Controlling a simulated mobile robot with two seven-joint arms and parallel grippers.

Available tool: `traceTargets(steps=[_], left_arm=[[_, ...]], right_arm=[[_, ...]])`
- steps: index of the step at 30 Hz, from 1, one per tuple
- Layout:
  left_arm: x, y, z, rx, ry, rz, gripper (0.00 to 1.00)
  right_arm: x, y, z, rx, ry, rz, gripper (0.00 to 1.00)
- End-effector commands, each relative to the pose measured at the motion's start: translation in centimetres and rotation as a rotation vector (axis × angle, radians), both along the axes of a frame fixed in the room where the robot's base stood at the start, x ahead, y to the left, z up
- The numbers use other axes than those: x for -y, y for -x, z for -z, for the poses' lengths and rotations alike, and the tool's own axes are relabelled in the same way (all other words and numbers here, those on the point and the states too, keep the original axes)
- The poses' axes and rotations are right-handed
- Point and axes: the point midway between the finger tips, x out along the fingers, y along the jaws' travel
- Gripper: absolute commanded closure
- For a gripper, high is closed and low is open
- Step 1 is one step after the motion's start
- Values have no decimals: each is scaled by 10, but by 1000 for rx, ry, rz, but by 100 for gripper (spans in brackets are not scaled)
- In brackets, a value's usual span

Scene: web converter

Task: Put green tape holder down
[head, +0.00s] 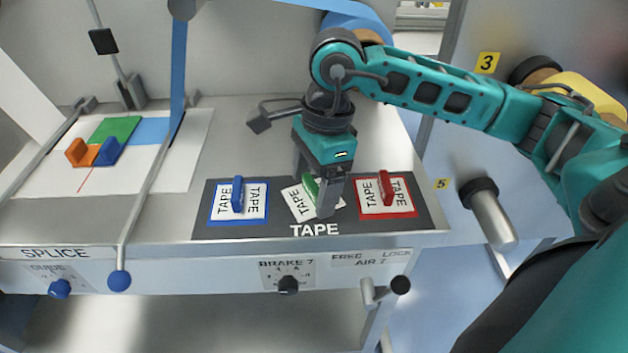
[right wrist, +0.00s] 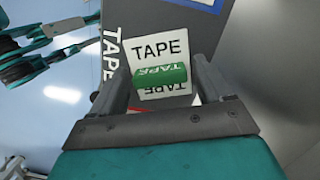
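The green tape holder is a white card printed TAPE with a green upright handle (head: 311,188). It is in the middle of the dark TAPE panel (head: 275,225), its card turned askew to its neighbours in the head view. My right gripper (head: 314,190) points down over it. In the right wrist view, the two fingers (right wrist: 160,85) stand apart on either side of the green handle (right wrist: 160,76), with small gaps at its ends. The card (right wrist: 150,48) shows beneath and between the fingers. Part of the card is hidden by the gripper in the head view. My left gripper is not in view.
A blue tape holder (head: 238,195) stands left and a red one (head: 387,190) right on the same panel. Orange, blue and green pieces (head: 102,145) lie on a white sheet at the left. A dark lever (head: 262,119) is behind my right gripper.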

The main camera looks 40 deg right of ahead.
Motion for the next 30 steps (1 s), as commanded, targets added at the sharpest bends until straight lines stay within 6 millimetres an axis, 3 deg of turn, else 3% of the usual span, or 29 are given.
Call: traceTargets(steps=[6, 17, 30], left_arm=[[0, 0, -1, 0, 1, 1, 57], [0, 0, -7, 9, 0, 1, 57], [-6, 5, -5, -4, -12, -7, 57]], right_arm=[[0, 0, -1, 0, 0, 0, 1], [0, 0, -9, 2, -1, 0, 1], [14, 2, -97, 4, 0, 1, 1]])
